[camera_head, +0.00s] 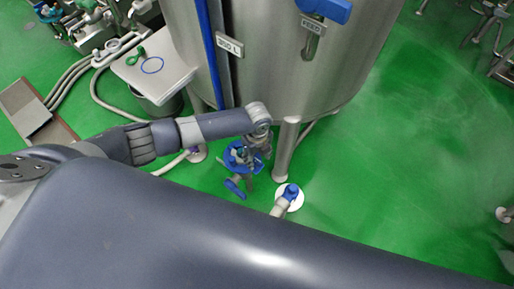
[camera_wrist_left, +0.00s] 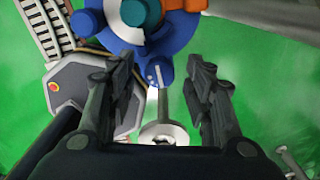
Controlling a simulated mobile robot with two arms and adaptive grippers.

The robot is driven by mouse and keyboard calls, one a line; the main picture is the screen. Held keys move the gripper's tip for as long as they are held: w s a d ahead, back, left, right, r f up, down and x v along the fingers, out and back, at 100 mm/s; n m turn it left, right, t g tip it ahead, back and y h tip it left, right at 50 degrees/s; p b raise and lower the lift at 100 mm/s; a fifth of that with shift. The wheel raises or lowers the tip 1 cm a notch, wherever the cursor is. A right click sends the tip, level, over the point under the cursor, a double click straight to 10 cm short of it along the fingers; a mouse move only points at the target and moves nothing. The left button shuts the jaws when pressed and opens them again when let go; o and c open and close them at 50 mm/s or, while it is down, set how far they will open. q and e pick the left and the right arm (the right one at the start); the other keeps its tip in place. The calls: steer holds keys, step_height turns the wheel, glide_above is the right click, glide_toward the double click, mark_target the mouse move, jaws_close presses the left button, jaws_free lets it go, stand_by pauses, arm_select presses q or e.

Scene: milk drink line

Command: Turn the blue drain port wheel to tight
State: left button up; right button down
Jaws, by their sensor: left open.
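The blue drain port wheel (camera_head: 233,160) shows in the head view under the steel tank, beside my left wrist. It also shows large at the top of the left wrist view (camera_wrist_left: 178,38), with a teal centre and a white part, partly cut off by the frame edge. The wheel lies just beyond the fingertips. In the head view my left gripper (camera_head: 260,143) points down close to the wheel and is hard to make out. My right gripper is not in view.
The steel tank (camera_head: 270,65) and its leg (camera_head: 286,150) stand close to my left wrist. A blue handle (camera_head: 235,188) hangs below the wheel. A blue-topped fitting (camera_head: 291,191) stands on a white floor disc.

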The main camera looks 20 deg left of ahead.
mark_target(257, 159)
arm_select(q)
step_height(257, 159, up, 11)
steer(key=shift+r, duration=0.15)
steer(key=shift+d, duration=0.1)
stand_by(0.6)
